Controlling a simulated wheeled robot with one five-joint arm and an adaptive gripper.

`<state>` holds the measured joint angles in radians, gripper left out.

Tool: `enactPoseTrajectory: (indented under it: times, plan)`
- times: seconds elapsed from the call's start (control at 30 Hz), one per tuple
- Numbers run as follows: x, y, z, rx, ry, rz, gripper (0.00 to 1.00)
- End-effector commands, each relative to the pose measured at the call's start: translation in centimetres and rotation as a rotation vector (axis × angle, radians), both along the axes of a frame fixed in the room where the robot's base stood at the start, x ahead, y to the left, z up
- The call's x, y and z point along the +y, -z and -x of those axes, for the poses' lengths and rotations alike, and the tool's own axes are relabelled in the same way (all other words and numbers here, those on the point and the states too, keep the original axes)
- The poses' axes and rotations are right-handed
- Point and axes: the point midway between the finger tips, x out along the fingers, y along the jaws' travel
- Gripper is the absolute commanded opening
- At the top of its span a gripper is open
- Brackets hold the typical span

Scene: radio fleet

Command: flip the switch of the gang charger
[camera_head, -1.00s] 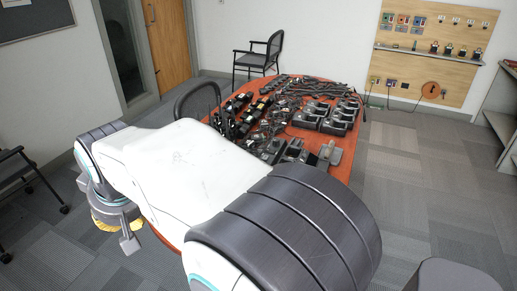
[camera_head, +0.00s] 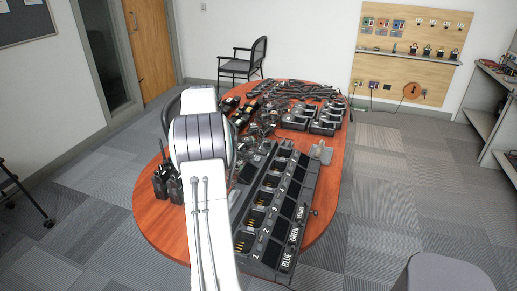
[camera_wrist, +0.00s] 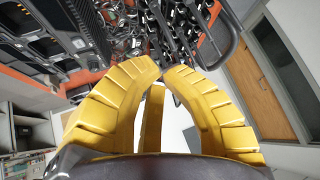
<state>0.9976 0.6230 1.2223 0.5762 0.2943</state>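The gang charger (camera_head: 265,232) is a long dark grey unit with rows of slots, numbers and BLUE and GREEN labels. It lies on the near right part of the wooden table. Its switch is too small to make out. My white arm stretches along its left side in the head view and hides part of the table. My gripper is hidden in the head view. In the wrist view my yellow gripper (camera_wrist: 162,70) has its fingertips drawn together, with nothing visible between them. A grey slotted charger shows at the upper left there, apart from the fingers.
The oval table (camera_head: 326,190) also holds black radios (camera_head: 167,183) at the left, several smaller chargers (camera_head: 312,117) and tangled cables towards the back. A chair (camera_head: 243,62) stands behind it. A pegboard (camera_head: 412,50) hangs on the wall.

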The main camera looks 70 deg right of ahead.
Motion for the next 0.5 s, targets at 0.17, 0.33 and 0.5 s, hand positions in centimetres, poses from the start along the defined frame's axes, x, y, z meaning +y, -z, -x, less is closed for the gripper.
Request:
enactPoseTrajectory:
  times: [0.17,0.33,0.5]
  plan:
    - [-7.6,3.3,4.9,-0.04,0.146,0.025,0.0]
    - [-12.0,5.4,8.8,-0.069,0.239,0.047,0.0]
    - [-14.4,6.6,11.3,-0.085,0.291,0.063,0.0]
